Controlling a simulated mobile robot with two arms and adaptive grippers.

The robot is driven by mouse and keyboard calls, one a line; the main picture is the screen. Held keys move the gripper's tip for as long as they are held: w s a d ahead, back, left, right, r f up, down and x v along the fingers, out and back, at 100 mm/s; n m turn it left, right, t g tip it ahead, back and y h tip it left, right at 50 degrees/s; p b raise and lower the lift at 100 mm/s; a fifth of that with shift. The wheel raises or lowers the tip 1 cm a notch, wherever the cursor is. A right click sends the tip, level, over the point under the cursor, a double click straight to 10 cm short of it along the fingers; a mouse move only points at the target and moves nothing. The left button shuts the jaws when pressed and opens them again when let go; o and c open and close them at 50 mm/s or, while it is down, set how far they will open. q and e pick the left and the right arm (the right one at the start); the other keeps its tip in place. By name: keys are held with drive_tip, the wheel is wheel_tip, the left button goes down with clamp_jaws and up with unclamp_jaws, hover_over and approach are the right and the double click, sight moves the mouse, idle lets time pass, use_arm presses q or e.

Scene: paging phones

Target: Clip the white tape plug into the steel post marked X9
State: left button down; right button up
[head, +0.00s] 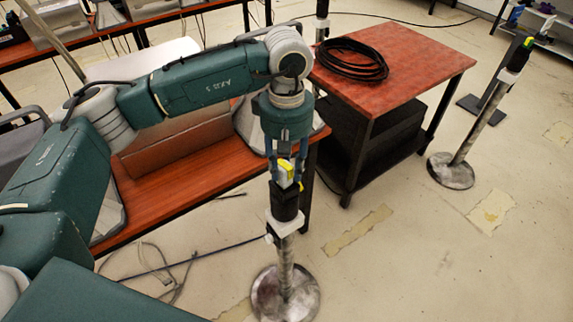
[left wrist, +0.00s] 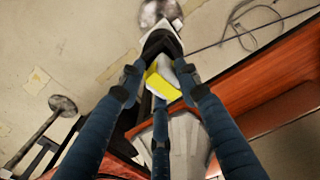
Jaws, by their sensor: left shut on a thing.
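My left gripper (head: 287,178) points down and is shut on the white tape plug (head: 286,172), a small white piece with a yellow face. In the left wrist view the plug (left wrist: 165,80) sits between the blue fingers (left wrist: 160,78). Directly below it stands a steel post (head: 287,262) with a black head (head: 285,203), a white collar and a round base. The plug's lower end meets the black head in the picture; I cannot tell whether it is seated. No X9 mark is readable. My right gripper is out of view.
A second steel post (head: 480,125) stands at right. A red-topped table (head: 425,65) bears a coil of black cable (head: 352,60). A wooden bench (head: 165,195) lies under my left arm. Loose cables (head: 150,265) lie on the floor.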

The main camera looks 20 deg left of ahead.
use_arm(q)
drive_tip(key=shift+b, duration=0.3)
drive_tip(key=shift+f+b, duration=0.8)
idle(0.6)
drive_tip(key=shift+r, duration=0.15)
drive_tip(key=shift+r+p, duration=0.3)
drive_tip(key=shift+r, duration=0.4)
drive_tip(key=shift+b, duration=0.3)
idle(0.7)
drive_tip(key=shift+f+b, duration=0.75)
drive_tip(key=shift+f, duration=0.05)
drive_tip(key=c, duration=1.5)
unclamp_jaws()
drive_tip(key=shift+c, duration=0.2)
